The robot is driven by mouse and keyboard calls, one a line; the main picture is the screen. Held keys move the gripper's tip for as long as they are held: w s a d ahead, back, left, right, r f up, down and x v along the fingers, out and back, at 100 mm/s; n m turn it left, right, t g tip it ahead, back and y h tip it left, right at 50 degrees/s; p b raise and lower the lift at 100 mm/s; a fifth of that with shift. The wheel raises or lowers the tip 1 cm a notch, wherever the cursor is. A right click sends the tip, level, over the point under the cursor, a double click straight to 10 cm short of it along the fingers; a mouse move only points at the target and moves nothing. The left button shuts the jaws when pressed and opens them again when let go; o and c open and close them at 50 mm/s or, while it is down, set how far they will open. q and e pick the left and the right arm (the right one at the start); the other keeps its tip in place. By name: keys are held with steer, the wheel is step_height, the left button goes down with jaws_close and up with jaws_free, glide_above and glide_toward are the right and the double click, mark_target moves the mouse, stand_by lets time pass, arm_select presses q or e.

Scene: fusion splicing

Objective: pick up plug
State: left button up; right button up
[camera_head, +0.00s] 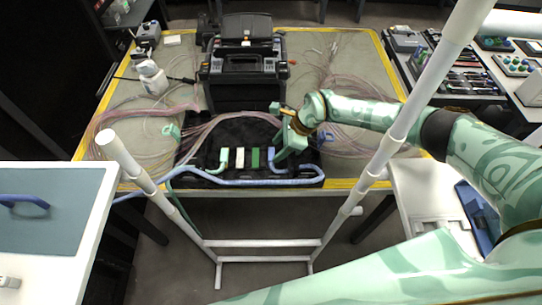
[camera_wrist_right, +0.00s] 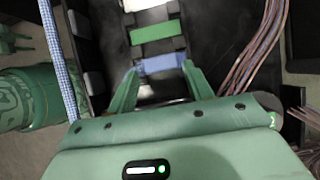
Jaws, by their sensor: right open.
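Several coloured blocks sit in a row on the black mat; I take them to be the plugs, but cannot tell which is meant. The blue plug (camera_wrist_right: 160,64) lies ahead of my right gripper (camera_wrist_right: 160,86) in the right wrist view, in line with the space between the open fingers. The green plug (camera_wrist_right: 152,32) is just beyond it, and the white plug (camera_head: 240,158) further along. In the head view, my right gripper (camera_head: 283,150) is beside the blue plug (camera_head: 271,155), at the right end of the row. Contact cannot be told. My left gripper is not in view.
A blue cable (camera_head: 245,182) runs along the front of the black mat (camera_head: 200,143). Pink fibre bundles (camera_wrist_right: 262,45) lie close by. A black case (camera_head: 243,68) stands behind. White bottles (camera_head: 152,80) stand back left. A white frame (camera_head: 262,243) stands in front of the table.

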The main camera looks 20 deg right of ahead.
steer(key=x, duration=0.3)
steer(key=shift+d+b, duration=0.1)
steer(key=shift+b, duration=0.2)
steer(key=c, duration=0.6)
step_height(320, 180, up, 10)
steer(key=p, duration=0.3)
steer(key=shift+f+b, duration=1.35)
steer(key=shift+f, duration=0.65)
steer(key=shift+r, duration=0.1)
